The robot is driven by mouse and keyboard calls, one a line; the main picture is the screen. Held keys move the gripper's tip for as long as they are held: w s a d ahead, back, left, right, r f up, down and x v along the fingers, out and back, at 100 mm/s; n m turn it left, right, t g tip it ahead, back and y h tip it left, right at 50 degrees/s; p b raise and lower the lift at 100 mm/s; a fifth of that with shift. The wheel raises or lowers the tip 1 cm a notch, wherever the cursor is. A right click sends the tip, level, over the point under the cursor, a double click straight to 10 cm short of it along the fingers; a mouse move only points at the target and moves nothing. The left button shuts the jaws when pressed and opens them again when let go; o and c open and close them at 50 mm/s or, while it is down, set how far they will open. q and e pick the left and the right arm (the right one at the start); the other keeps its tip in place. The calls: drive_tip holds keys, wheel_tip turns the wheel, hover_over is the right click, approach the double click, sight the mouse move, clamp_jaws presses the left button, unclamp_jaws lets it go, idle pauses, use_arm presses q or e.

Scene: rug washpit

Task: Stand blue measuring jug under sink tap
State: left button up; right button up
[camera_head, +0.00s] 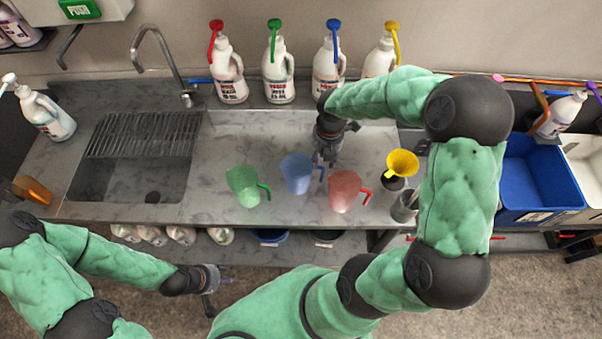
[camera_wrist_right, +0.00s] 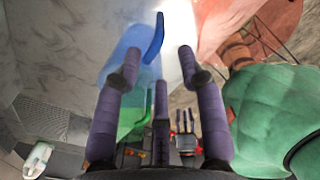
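The blue measuring jug (camera_head: 297,173) stands on the steel counter between a green jug (camera_head: 243,185) and a red jug (camera_head: 345,189). Its handle points right. My right gripper (camera_head: 327,158) is over the handle side of the blue jug. In the right wrist view the gripper (camera_wrist_right: 159,58) has its fingers spread, with the blue handle (camera_wrist_right: 154,40) between them and no visible grip. The sink tap (camera_head: 158,50) rises behind the sink basin (camera_head: 120,182) at the left. My left gripper (camera_head: 216,287) is apart from everything, in front of the counter, its fingers spread.
Several white bottles (camera_head: 279,76) with coloured pumps line the back. A yellow funnel (camera_head: 402,163) and grey cup (camera_head: 403,207) stand right of the red jug. A drain rack (camera_head: 145,134) covers the basin's back. Counter between basin and green jug is clear. A blue crate (camera_head: 538,182) is right.

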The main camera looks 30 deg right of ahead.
sight(322, 176)
drive_tip(key=f+n, duration=0.1)
drive_tip(key=f, duration=0.1)
drive_tip(key=f+n, duration=0.1)
drive_tip(key=f, duration=0.1)
drive_tip(key=f+n, duration=0.1)
drive_tip(key=f, duration=0.1)
drive_tip(key=shift+s+d+f, duration=0.2)
drive_tip(key=shift+s, duration=0.05)
drive_tip(key=f, duration=0.3)
drive_tip(key=f+b, duration=0.1)
drive_tip(key=f, duration=0.1)
drive_tip(key=shift+w, duration=0.4)
clamp_jaws()
